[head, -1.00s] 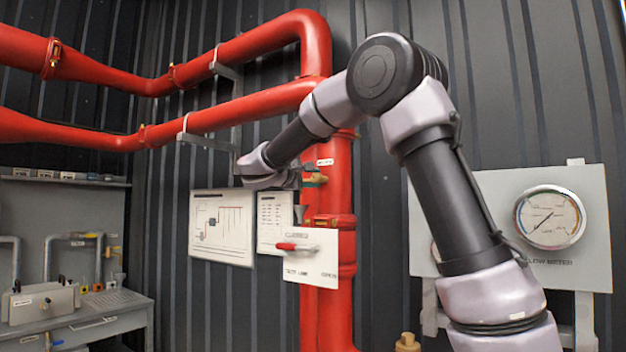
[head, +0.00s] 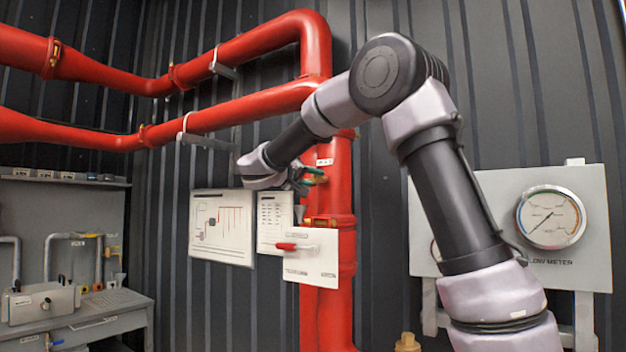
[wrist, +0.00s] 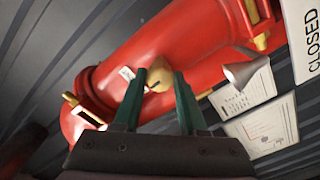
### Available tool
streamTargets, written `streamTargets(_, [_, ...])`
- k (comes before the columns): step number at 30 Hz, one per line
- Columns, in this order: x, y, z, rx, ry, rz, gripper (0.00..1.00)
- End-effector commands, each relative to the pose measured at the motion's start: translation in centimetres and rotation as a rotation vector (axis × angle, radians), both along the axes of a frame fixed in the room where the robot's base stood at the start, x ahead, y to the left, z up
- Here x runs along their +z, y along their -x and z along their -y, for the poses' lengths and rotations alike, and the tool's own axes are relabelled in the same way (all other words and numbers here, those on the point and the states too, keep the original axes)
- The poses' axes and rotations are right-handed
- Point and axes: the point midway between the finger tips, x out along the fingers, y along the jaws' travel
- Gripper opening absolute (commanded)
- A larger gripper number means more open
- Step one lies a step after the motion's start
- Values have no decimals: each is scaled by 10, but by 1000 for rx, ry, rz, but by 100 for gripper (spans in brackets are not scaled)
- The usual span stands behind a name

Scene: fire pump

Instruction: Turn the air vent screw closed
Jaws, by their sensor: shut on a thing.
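The air vent screw (wrist: 157,86) is a small brass knob with a dark slot, standing out from the red vertical pipe (wrist: 200,45) in the wrist view. It also shows in the head view as a small brass bit (head: 320,179) on the pipe's left side. My gripper (wrist: 160,75) has green fingers, one on each side of the screw, and is shut on it. In the head view my gripper (head: 303,180) reaches the pipe from the left, and its wrist partly hides the fingers. The slot's exact angle is hard to read.
Below the screw, a white panel (head: 318,275) with a red-handled lever (head: 287,246) stands in front of the pipe. Wall charts (head: 222,240) hang to the left. A flow meter (head: 551,217) is at right.

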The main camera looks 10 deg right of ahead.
Motion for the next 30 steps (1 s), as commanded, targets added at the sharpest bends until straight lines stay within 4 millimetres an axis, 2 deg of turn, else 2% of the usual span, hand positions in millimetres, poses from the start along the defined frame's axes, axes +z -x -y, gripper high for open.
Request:
streamTargets(20, [-2, 0, -1, -1, -41, 36, 0])
streamTargets(21, [-2, 0, -1, -1, -41, 36, 56])
streamTargets(22, [-2, 0, -1, -1, -41, 36, 68])
streamTargets(23, [-2, 0, 0, 0, -41, 37, 71])
streamTargets(30, [-1, 0, 0, 0, -41, 39, 71])
